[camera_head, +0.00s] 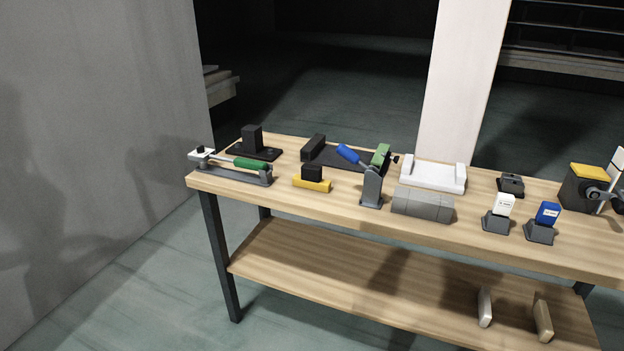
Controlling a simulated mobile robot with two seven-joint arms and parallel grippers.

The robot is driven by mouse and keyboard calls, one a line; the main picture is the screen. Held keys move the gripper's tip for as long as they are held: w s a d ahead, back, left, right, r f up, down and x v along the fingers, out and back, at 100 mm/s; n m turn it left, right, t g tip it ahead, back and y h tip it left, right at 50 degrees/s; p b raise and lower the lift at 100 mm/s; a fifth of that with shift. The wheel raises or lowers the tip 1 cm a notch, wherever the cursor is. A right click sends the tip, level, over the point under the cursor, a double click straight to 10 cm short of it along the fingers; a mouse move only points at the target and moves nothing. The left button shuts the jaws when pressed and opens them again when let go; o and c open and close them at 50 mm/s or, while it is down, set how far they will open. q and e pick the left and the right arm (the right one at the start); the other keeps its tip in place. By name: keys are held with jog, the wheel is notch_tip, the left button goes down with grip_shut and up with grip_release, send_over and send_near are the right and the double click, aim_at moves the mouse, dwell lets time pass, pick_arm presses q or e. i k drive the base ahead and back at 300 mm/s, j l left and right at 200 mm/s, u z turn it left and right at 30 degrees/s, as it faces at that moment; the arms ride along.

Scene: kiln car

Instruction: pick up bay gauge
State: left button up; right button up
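No thing in the head view carries a readable name, so I cannot tell for certain which is the bay gauge. A long tool with a green handle (252,164) and a white block at its left end lies on a grey cradle (232,175) at the table's left front corner. A tool with a blue handle (348,154) leans at a grey upright stand (371,188). A yellow base with a black block (312,179) sits between them. Neither of my grippers is in view.
The wooden table (290,207) also holds a black fixture (253,145), white tray (432,175), grey block (422,204), two card holders (496,222) (541,232) and a yellow-topped black box (584,186). A lower shelf (320,275) and grey wall (100,130) limit room; floor at left front is clear.

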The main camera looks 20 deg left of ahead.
aim_at(310, 177)
jog(key=i+l, duration=0.1)
jog(key=i, duration=0.35)
jog(key=i+l, duration=0.15)
jog(key=i, duration=0.3)
jog(key=i+u, duration=0.1)
jog(key=u, duration=0.75)
jog(key=i+l+u, duration=0.1)
jog(key=u, duration=0.35)
